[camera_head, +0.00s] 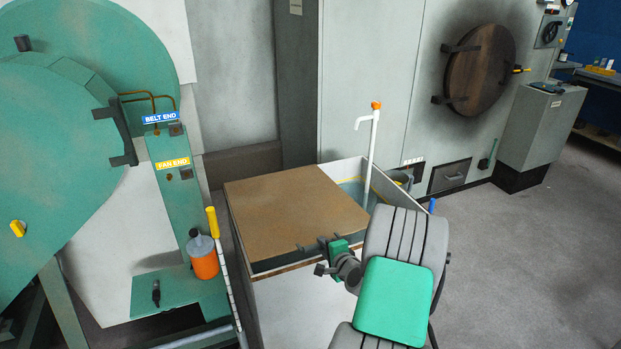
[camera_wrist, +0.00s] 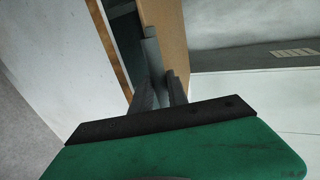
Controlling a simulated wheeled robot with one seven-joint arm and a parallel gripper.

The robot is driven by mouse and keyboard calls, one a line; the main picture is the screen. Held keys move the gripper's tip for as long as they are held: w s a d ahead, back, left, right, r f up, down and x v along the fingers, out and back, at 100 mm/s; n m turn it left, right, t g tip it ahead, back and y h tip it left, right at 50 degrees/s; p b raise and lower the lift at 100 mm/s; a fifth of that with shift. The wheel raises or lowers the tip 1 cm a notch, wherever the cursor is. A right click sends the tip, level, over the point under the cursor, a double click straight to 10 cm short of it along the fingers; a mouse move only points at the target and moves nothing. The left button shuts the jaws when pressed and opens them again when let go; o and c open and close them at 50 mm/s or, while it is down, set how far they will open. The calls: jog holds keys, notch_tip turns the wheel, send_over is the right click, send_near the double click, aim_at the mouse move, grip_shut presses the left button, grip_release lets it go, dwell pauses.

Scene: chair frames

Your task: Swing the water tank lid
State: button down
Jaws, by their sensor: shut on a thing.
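The water tank lid (camera_head: 290,208) is a flat brown board over the left part of the pale, box-shaped water tank (camera_head: 295,310). A narrow dark gap shows between its front edge and the tank's rim. My gripper (camera_head: 314,251) is at the lid's front edge, right of the middle, and shut on it. The tank's wooden rim (camera_wrist: 108,45) runs to the left there. The fingers' inner contact with the lid is partly hidden.
A white tap pipe (camera_head: 370,145) with an orange top rises from the tank's open right part. A green machine (camera_head: 60,160) and an orange bottle (camera_head: 204,260) stand to the left. A round brown door (camera_head: 480,70) is on the back wall. The floor (camera_head: 530,250) at right is clear.

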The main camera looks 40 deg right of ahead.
notch_tip(320, 180, up, 8)
jog(key=w+p, duration=0.2)
jog(key=p, duration=0.3)
jog(key=shift+w+d+r, duration=0.2)
jog(key=shift+d+r, duration=0.05)
jog(key=c, duration=1.7)
grip_release()
jog(key=shift+w+r, duration=0.1)
jog(key=shift+c, duration=0.2)
jog(key=o, duration=0.5)
jog(key=shift+f, duration=0.2)
jog(key=shift+o, duration=0.2)
jog(key=shift+s, duration=0.2)
